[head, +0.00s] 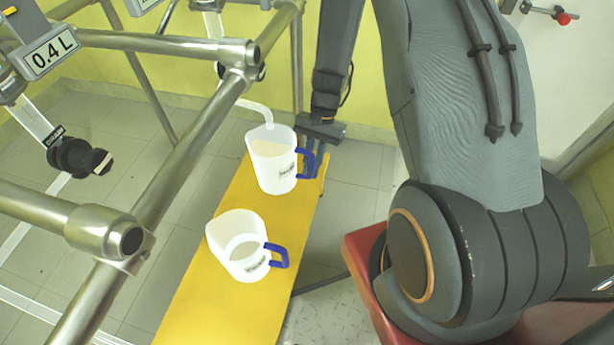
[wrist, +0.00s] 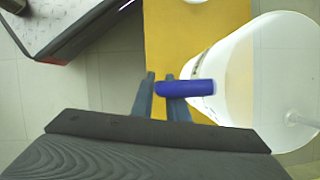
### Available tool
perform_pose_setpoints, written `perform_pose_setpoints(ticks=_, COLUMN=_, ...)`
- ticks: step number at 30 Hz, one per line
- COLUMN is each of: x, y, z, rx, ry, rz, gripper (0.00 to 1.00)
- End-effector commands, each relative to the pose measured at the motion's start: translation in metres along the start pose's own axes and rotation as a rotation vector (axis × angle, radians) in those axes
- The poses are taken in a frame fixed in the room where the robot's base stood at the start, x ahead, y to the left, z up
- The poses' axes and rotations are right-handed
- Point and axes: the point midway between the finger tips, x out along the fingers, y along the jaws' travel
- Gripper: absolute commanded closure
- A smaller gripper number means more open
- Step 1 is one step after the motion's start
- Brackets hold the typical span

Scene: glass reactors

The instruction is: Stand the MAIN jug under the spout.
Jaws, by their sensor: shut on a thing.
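A white translucent jug (head: 272,178) with a blue handle (head: 304,160) stands at the far end of the yellow bench, with pale beige contents. In the wrist view this jug (wrist: 235,65) is at the right. The white curved spout (head: 258,108) ends over its mouth; the spout also shows in the wrist view (wrist: 300,119). My gripper (head: 313,160) is shut on the blue handle, one finger on each side in the wrist view (wrist: 160,80). The labels are too small to read.
The yellow bench (head: 190,312) is narrow, with bare room in front of the nearer jug. A yellow wall (head: 380,75) stands behind.

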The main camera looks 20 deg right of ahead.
Motion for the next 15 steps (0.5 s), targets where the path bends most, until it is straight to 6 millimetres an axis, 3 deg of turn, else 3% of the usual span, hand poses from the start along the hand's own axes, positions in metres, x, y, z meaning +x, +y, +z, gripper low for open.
perform_pose_setpoints(ticks=9, x=0.035, y=-0.001, z=-0.013, rx=-0.003, ry=-0.001, rz=0.002, gripper=1.0)
perform_pose_setpoints(ticks=15, x=0.036, y=-0.002, z=-0.014, rx=-0.005, ry=0.001, rz=0.001, gripper=1.0)
